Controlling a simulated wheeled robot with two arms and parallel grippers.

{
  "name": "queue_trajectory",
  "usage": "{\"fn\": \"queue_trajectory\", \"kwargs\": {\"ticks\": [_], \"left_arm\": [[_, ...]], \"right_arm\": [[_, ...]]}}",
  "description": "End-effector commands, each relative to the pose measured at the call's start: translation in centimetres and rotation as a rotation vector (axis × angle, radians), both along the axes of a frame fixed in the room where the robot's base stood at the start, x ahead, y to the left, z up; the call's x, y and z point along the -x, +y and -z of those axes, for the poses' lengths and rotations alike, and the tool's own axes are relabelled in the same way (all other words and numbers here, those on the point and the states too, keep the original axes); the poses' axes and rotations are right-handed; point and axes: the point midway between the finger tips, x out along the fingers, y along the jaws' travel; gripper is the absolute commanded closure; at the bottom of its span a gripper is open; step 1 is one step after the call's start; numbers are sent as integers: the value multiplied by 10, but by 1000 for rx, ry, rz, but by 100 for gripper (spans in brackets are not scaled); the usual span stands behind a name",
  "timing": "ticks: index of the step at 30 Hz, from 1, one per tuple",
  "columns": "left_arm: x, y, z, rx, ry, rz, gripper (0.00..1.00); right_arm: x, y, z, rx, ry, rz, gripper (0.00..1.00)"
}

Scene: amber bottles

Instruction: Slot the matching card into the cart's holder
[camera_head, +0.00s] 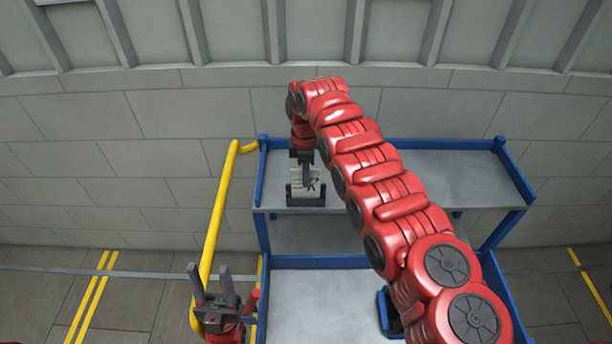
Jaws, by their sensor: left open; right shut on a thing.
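A pale card (302,181) with dark markings stands roughly upright at the dark card holder (305,199) on the left part of the cart's upper shelf. Its lower edge is at the holder; I cannot tell how deep it sits. My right gripper (308,183) is shut on the card from above, and its finger hides part of the card. The blue-framed cart (450,175) has grey shelves. My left gripper (213,285) is open and empty, fingers pointing up, low at the left beside the cart's yellow handle.
The yellow handle (221,205) rises along the cart's left side, close to my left gripper. A blue bin (384,312) on the lower shelf is partly hidden by my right arm. The upper shelf's right part is bare. A block wall stands behind.

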Motion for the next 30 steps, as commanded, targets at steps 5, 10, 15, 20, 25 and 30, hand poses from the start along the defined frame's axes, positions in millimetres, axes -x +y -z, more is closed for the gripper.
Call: {"fn": "queue_trajectory", "kwargs": {"ticks": [5, 10, 15, 20, 25, 30], "left_arm": [[0, 0, 3, 0, 0, 0, 50], [0, 0, 5, 0, 0, 0, 50], [0, 0, 8, 0, 0, 0, 50], [0, 0, 8, 0, 0, 0, 50], [0, 0, 8, 0, 0, 0, 50], [0, 0, 8, 0, 0, 0, 50]], "right_arm": [[0, 0, 4, 0, 0, 0, 100], [0, 0, 8, 0, 0, 0, 100], [0, 0, 11, 0, 0, 0, 100], [0, 0, 12, 0, 0, 0, 84], [0, 0, 12, 0, 0, 0, 58], [0, 0, 12, 0, 0, 0, 58]]}}
